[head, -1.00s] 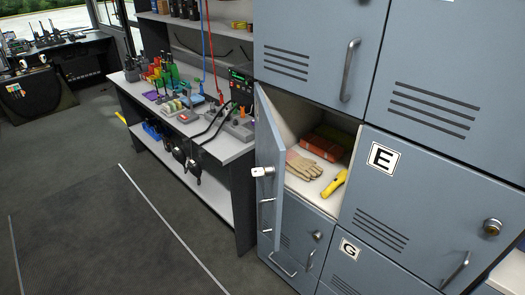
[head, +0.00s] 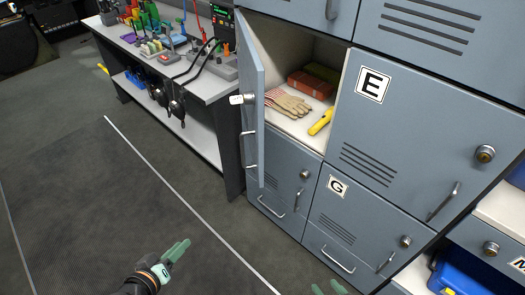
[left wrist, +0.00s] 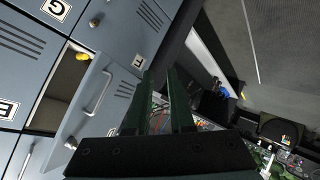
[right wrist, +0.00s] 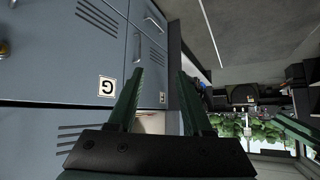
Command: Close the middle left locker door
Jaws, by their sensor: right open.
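The middle left locker door (head: 254,110) is grey-blue and stands open, swung out toward me, with its inner locker showing. A lock with a white tag (head: 240,99) and a handle (head: 250,150) are on its outer face. The door also shows in the left wrist view (left wrist: 78,122). My left gripper (head: 182,248) is low over the floor, left of the door and apart from it. Its fingers show a narrow empty gap in the left wrist view (left wrist: 163,75). My right gripper (head: 330,288) just enters at the bottom edge, in front of the lower lockers, open and empty in its wrist view (right wrist: 158,72).
The open locker holds gloves (head: 288,104), a yellow torch (head: 321,122) and a red item (head: 309,84). Closed doors E (head: 400,130) and G (head: 345,215) are beside and below. A workbench (head: 205,85) with radios stands left of the door. The floor (head: 110,215) is clear.

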